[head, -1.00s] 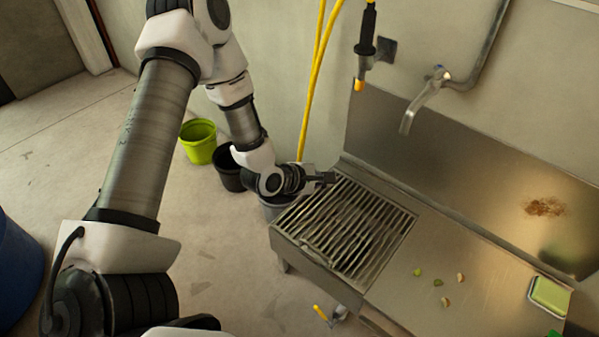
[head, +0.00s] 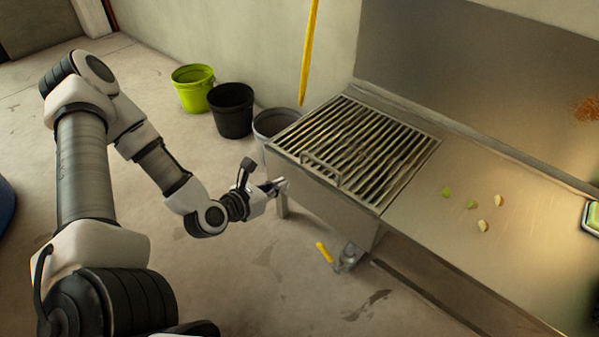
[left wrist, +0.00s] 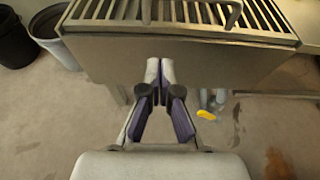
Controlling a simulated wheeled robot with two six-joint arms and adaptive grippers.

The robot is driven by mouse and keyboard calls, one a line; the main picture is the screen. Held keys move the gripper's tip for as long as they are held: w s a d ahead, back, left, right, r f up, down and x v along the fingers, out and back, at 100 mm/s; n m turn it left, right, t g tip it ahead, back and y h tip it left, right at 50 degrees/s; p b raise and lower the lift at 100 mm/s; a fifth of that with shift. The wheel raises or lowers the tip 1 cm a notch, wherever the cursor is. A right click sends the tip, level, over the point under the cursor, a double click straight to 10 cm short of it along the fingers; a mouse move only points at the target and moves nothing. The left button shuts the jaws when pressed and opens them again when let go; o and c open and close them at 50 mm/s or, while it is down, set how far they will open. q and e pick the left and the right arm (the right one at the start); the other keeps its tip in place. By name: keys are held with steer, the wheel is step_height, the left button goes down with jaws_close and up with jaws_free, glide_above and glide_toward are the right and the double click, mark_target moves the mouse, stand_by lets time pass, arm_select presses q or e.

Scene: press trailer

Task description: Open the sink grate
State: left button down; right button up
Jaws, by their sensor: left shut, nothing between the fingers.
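The sink grate (head: 372,144) is a set of parallel metal bars in a frame. It lies flat over the sink basin at the left end of the steel counter. A thin raised handle (head: 320,168) stands on its near left part. In the left wrist view the grate (left wrist: 120,10) and its handle (left wrist: 190,12) show at the top. My left gripper (head: 281,186) is shut and empty, in front of the basin's side wall and below the grate's near left edge. In the left wrist view its fingertips (left wrist: 160,68) are together against the wall's backdrop. My right gripper is not in view.
The steel counter (head: 440,235) runs right with a few food scraps (head: 472,204) and a green sponge (head: 592,216). Lime (head: 193,90), black (head: 231,112) and grey (head: 270,124) buckets stand behind the sink's left. A yellow-handled valve (head: 325,252) sits below the basin. Floor in front is open.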

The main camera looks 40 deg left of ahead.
arm_select(q)
steer(key=b+x, duration=0.1)
steer(key=x, duration=0.1)
steer(key=b+x, duration=0.1)
steer(key=x, duration=0.1)
steer(key=b+x, duration=0.1)
steer(key=x, duration=0.1)
steer(key=shift+f, duration=0.35)
step_height(320, 180, up, 4)
glide_above(304, 176)
steer(key=s, duration=0.2)
steer(key=shift+w+a, duration=0.1)
steer(key=shift+w, duration=0.1)
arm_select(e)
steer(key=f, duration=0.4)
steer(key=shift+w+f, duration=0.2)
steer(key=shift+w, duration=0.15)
